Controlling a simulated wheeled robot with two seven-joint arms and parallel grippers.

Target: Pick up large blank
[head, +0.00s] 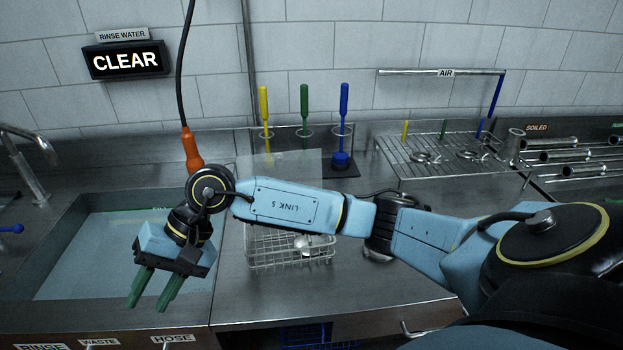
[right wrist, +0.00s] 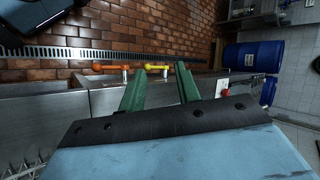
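I cannot make out for certain which thing is the large blank. A small rounded metal piece (head: 303,243) lies in the wire basket (head: 262,262), partly behind my right arm. My right gripper (head: 147,307) hangs over the front of the sink, left of the basket, its green fingers pointing down. The fingers are apart with nothing between them, and they also show apart in the right wrist view (right wrist: 160,72). My left gripper is not in view.
The sink (head: 80,255) holds water. Yellow, green and blue brushes (head: 304,105) stand at the back. A drying rack (head: 440,160) and metal tubes (head: 565,155) are at the right. An orange-ended cable (head: 191,148) hangs above the sink. Bare counter lies before the basket.

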